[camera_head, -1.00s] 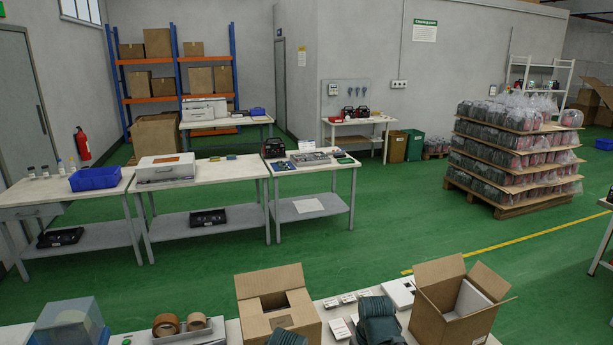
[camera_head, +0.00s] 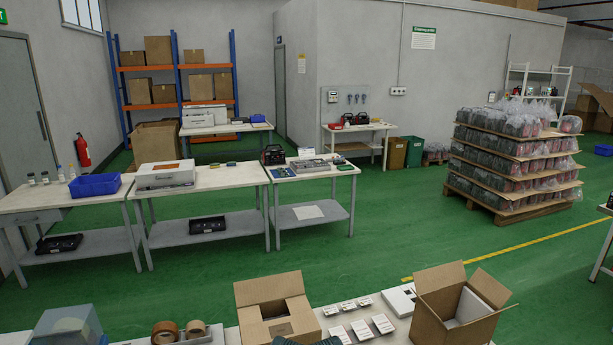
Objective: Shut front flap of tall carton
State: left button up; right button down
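Two open cardboard cartons stand on the near table, and I cannot tell for sure which is the tall carton. The left carton (camera_head: 278,312) has its back flap raised, and a gap shows in its top. The right carton (camera_head: 440,315) has flaps standing up at the back and right, with a white panel (camera_head: 469,306) inside. Only small dark pieces, probably parts of my arms, show at the bottom edge by the left carton. No gripper fingers are visible.
Tape rolls (camera_head: 165,331) and a clear blue box (camera_head: 68,326) stand left on the near table. Several small white packs (camera_head: 361,329) and a white flat item (camera_head: 400,299) lie between the cartons.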

aim_at(252, 291)
jog(key=i+l+u, duration=0.3)
jog(key=i, duration=0.15)
jog(key=i+l+u, duration=0.3)
jog(key=i+l, duration=0.15)
jog(key=l, duration=0.25)
jog(key=i+l, duration=0.2)
jog(key=l, duration=0.2)
jog(key=i+l, duration=0.1)
jog(key=i, duration=0.2)
jog(key=i+l, duration=0.1)
jog(key=i, duration=0.2)
jog(key=u, duration=0.05)
